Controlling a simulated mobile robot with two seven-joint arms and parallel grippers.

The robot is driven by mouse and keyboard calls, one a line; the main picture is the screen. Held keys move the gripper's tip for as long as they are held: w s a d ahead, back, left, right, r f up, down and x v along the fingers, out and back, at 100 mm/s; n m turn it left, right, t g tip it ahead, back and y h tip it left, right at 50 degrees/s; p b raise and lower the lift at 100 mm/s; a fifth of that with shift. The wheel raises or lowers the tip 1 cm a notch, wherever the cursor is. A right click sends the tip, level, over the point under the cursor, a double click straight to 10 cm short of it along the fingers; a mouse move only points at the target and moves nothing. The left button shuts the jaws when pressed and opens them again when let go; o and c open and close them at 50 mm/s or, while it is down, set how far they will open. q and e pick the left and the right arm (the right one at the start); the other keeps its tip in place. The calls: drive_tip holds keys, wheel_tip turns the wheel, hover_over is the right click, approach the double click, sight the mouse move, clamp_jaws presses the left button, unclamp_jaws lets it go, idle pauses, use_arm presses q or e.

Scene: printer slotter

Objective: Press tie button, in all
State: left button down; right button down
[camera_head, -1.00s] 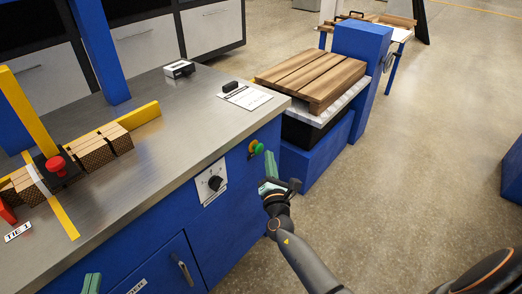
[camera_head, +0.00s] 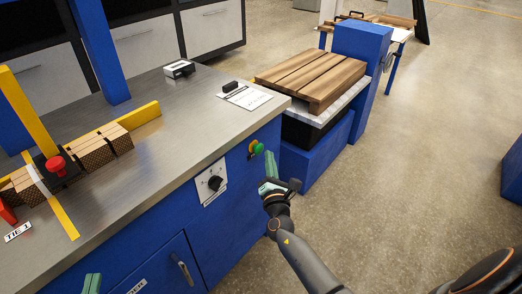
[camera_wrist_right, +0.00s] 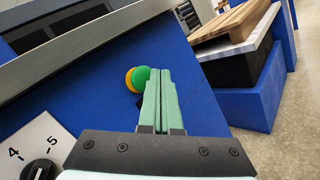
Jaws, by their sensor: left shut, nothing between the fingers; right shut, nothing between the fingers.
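A red mushroom button (camera_head: 56,165) on a dark base stands on the steel bench top at the left, beside a row of banded brown bundles (camera_head: 92,153). A label reading TIE 1 (camera_head: 18,232) lies near the bench's front edge. My left gripper (camera_head: 92,283) is shut at the bottom edge, mostly out of view.
A dial on a white plate (camera_head: 214,184) is on the front panel, left of the green button. A paper sheet (camera_head: 245,97) and a small box (camera_head: 180,69) lie on the bench. A wooden pallet (camera_head: 312,78) rests on a stand behind.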

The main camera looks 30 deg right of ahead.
idle(0.3)
drive_tip(key=shift+w+a+b, duration=0.2)
drive_tip(key=shift+w+b, duration=0.1)
drive_tip(key=shift+w, duration=0.1)
idle(0.3)
drive_tip(key=shift+w+a+b, duration=0.25)
drive_tip(key=shift+w+b, duration=0.05)
drive_tip(key=shift+w, duration=0.25)
idle(0.5)
drive_tip(key=shift+s, duration=0.1)
drive_tip(key=shift+s+d, duration=0.4)
drive_tip(key=shift+s, duration=0.45)
